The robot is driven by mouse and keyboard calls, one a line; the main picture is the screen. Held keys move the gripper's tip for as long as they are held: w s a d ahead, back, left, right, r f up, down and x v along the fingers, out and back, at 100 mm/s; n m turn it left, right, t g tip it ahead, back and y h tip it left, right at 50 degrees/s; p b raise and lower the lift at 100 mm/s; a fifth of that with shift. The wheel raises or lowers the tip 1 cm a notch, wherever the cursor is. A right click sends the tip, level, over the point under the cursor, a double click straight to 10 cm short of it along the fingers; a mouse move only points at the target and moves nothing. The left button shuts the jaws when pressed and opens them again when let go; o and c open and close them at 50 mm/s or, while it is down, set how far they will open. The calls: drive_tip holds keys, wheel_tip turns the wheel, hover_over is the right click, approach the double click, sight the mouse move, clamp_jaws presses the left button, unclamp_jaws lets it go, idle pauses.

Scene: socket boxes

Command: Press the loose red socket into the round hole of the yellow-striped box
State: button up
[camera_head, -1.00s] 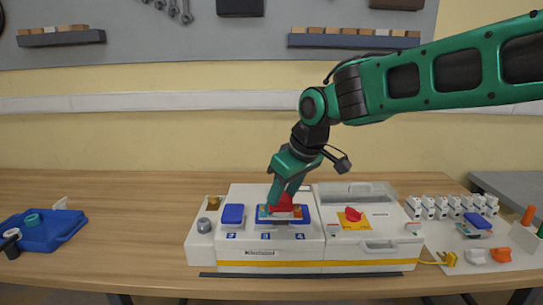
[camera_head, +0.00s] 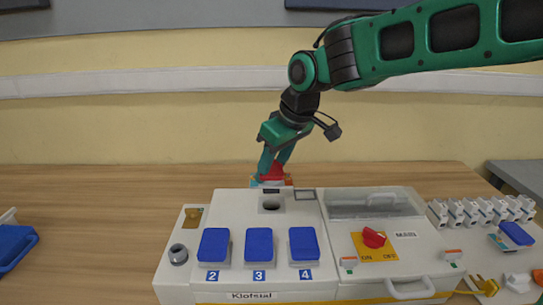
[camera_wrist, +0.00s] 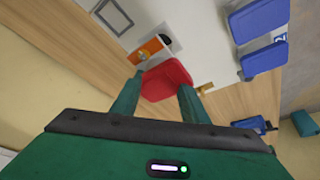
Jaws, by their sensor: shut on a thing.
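The red socket (camera_head: 272,173) is between the fingers of my gripper (camera_head: 271,176), which is shut on it. In the head view it shows just past the back edge of the white box (camera_head: 203,210). The box's dark round hole (camera_head: 271,203) is nearer the camera, and the socket is apart from it. An orange and teal part shows right below the red. In the wrist view the red socket (camera_wrist: 168,80) sits between both fingertips, with an orange piece (camera_wrist: 150,47) beside it. Its height above the box cannot be told.
Blue sockets (camera_head: 258,246) numbered 2, 3 and 4 stand in front of the hole. To the right is a lidded section with a red switch (camera_head: 373,238). Several white modules (camera_head: 470,212) stand farther right. A blue tray (camera_head: 14,245) is at left. The table behind is clear.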

drive_tip(key=shift+w, duration=0.25)
drive_tip(key=shift+w+a+f, duration=0.1)
drive_tip(key=shift+f, duration=2.05)
drive_tip(key=shift+f, duration=0.1)
drive_tip(key=shift+d+f, duration=0.2)
drive_tip(key=shift+f, duration=0.7)
drive_tip(key=shift+f, duration=0.15)
